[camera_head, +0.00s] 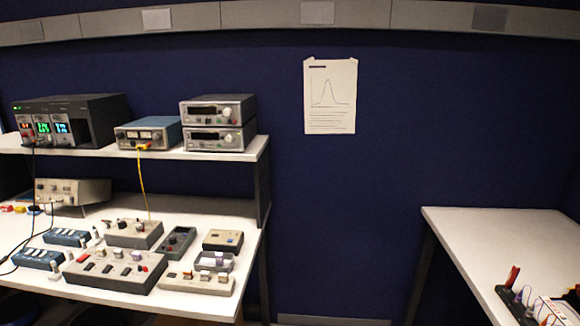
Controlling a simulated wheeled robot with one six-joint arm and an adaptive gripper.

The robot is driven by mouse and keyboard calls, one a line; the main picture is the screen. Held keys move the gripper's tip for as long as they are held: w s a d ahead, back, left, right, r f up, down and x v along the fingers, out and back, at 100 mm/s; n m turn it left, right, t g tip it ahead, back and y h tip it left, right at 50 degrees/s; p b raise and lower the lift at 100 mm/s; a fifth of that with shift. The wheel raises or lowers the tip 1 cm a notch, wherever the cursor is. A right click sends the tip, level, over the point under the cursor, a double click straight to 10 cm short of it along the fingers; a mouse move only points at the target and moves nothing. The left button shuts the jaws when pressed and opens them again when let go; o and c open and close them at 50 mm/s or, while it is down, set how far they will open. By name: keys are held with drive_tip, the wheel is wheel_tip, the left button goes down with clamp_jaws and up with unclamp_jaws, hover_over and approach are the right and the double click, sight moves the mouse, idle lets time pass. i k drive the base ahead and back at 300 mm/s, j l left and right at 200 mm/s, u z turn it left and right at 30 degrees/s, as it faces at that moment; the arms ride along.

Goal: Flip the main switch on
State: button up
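I cannot tell for sure which part is the main switch. A dark narrow panel (520,300) with an upright red lever or handle (512,276) stands on the right table, at the lower right of the head view. It is too small to read the lever's position clearly. A grey control box (117,268) with dark switches and knobs lies on the left bench. My gripper is not in view.
A left bench (75,286) holds several boxes, with a shelf (222,155) of instruments above it. A right table (480,236) is bare at its back. A gap separates them. A paper with a curve (330,97) hangs on the dark blue wall (430,120).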

sight(85, 256)
drive_tip(key=i+u, duration=0.1)
drive_tip(key=u, duration=0.35)
drive_tip(key=i+u, duration=0.15)
drive_tip(key=u, duration=0.3)
drive_tip(key=i+u, duration=0.1)
drive_tip(key=u, duration=0.3)
